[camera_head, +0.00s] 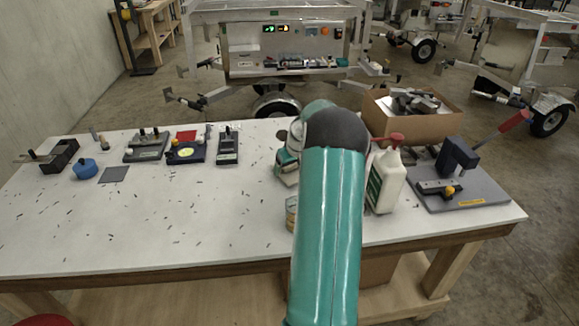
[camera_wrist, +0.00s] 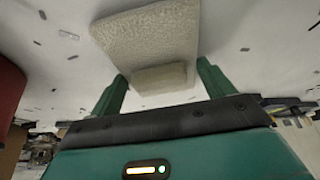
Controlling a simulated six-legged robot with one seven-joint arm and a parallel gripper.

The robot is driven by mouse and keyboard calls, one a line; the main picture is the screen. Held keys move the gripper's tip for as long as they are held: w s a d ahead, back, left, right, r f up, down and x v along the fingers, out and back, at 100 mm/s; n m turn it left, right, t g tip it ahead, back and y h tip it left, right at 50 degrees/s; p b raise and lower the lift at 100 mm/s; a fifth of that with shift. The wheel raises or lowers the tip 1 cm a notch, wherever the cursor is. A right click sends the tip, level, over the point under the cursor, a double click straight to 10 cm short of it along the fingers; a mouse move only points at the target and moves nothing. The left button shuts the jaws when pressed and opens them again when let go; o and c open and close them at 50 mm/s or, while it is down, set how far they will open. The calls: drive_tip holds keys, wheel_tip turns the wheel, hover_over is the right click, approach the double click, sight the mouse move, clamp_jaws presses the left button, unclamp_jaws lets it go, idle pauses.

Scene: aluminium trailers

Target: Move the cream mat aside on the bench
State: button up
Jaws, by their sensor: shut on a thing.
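The cream mat (camera_wrist: 148,38) shows in the wrist view as a thick, rough-textured pale slab at the top centre. A narrower pale part of it lies between the two green fingers of my gripper (camera_wrist: 160,84). My gripper is shut on this part. The white bench top (camera_wrist: 245,45) is behind the mat; I cannot tell whether the mat touches it.
A white bottle with a red cap (camera_head: 386,182) stands just right of my arm. A cardboard box (camera_head: 415,122) and a grey press (camera_head: 462,190) are at the right. Tools and a blue round item (camera_head: 84,169) line the back left. The front left is clear except for shavings.

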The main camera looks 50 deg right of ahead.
drive_tip(key=o, duration=0.9)
drive_tip(key=shift+f, duration=0.15)
